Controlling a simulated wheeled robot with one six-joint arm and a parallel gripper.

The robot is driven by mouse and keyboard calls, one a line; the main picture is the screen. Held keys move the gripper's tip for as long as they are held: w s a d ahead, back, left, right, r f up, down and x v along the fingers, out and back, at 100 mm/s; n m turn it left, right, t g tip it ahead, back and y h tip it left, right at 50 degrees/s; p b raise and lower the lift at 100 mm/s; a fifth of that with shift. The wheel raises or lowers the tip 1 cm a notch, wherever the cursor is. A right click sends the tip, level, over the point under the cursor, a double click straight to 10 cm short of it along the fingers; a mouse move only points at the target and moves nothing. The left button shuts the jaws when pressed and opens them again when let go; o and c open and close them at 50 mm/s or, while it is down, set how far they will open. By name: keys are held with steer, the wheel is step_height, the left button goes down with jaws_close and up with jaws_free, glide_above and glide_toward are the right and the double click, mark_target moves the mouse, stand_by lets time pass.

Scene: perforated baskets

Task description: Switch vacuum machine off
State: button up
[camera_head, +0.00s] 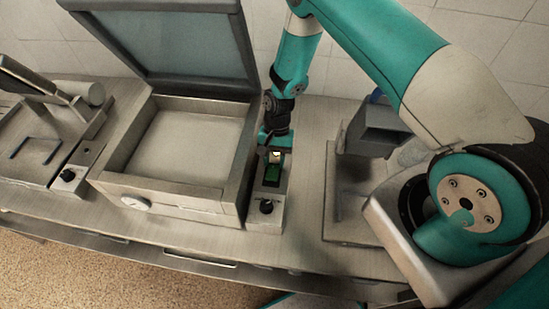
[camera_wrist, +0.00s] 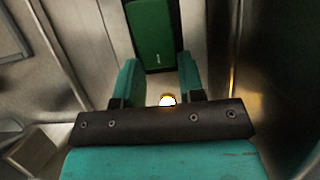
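The vacuum machine (camera_head: 175,197) stands on the counter with its lid (camera_head: 180,40) raised and its chamber empty. On its narrow right-hand panel are a green switch (camera_head: 272,173) and a black knob (camera_head: 266,207). The green switch shows large in the wrist view (camera_wrist: 152,32), with a small white mark near its lower end. A small round lamp (camera_wrist: 167,100) glows on the panel. My gripper (camera_head: 271,148) points down over the panel's far end, by the lamp. Its two teal fingers (camera_wrist: 158,78) are apart with nothing held between them. Contact with the panel cannot be told.
Another device with a knob (camera_head: 68,175) stands at the left. A grey device (camera_head: 375,135) on a flat base stands to the right of the panel. The tiled wall is close behind. A strip of counter (camera_head: 308,190) right of the panel is clear.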

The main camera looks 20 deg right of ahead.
mark_target(274, 164)
steer(key=shift+s+a+r+t+h+b, duration=0.2)
steer(key=shift+t+h+b, duration=0.2)
steer(key=shift+t, duration=0.25)
steer(key=shift+s+a+r+t+h+b, duration=0.15)
steer(key=shift+t+h+b, duration=0.1)
steer(key=shift+t+h, duration=0.35)
steer(key=shift+c, duration=0.4)
steer(key=shift+r+t, duration=0.2)
steer(key=shift+t, duration=0.25)
steer(key=o, duration=0.9)
steer(key=shift+o, duration=0.2)
steer(key=shift+r, duration=0.1)
step_height(274, 164, up, 17)
steer(key=b, duration=0.5)
steer(key=shift+w+d+r, duration=0.15)
steer(key=shift+d, duration=0.05)
